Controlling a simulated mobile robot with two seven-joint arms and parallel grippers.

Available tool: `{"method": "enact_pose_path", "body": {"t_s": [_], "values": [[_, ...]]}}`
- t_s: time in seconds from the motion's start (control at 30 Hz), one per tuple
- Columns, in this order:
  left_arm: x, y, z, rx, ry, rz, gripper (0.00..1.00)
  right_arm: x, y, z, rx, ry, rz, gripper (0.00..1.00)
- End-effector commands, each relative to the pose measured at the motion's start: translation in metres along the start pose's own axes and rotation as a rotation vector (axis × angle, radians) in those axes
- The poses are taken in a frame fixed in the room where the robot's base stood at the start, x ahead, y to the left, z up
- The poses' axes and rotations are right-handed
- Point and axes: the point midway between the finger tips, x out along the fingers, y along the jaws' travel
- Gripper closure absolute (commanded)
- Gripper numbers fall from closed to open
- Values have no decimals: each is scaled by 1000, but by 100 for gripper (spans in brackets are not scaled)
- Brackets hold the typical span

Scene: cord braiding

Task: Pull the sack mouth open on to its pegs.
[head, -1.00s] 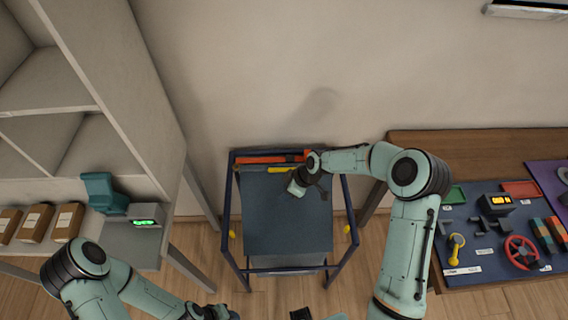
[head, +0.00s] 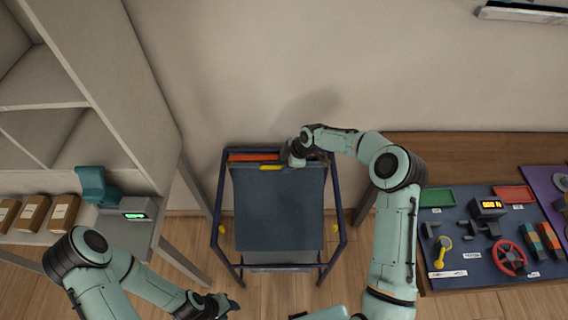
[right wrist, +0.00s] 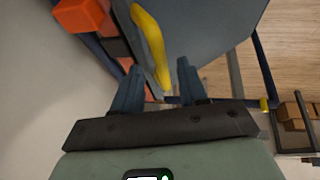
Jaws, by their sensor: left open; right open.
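The sack (head: 278,212) is a blue-grey cloth in a dark blue frame (head: 215,205), with its top panel lying flat. A yellow strip (head: 271,168) runs along its back edge and also shows in the right wrist view (right wrist: 148,40). A yellow peg (head: 221,229) is on the frame's left side and another yellow peg (head: 335,228) on its right. My right gripper (head: 287,162) is open at the back edge; in the right wrist view its fingers (right wrist: 157,78) stand on either side of the yellow strip's end. My left gripper (head: 230,302) is open and empty, in front of the frame.
An orange-red bar (head: 250,156) lies behind the strip, near the wall. A shelf with brown boxes (head: 62,213) and a small device with a green display (head: 135,214) is at left. A table with a panel and a red wheel (head: 509,257) is at right.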

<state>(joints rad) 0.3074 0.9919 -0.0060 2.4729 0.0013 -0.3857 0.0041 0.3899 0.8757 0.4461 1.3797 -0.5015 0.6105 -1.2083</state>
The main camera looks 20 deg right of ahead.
Motion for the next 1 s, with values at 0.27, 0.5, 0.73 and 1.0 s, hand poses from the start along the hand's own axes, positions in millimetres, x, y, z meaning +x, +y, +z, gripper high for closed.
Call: {"method": "enact_pose_path", "body": {"t_s": [0.27,0.5,0.73,1.0], "values": [[-3,2,-2,1,3,1,57,16,0,0,1,1,1,58],[-2,2,-2,1,2,1,57,16,0,0,1,0,0,68],[-2,2,-2,1,2,1,57,16,0,0,1,0,0,100],[9,-5,6,-3,-8,-3,57,17,-10,0,0,0,-2,100]]}}
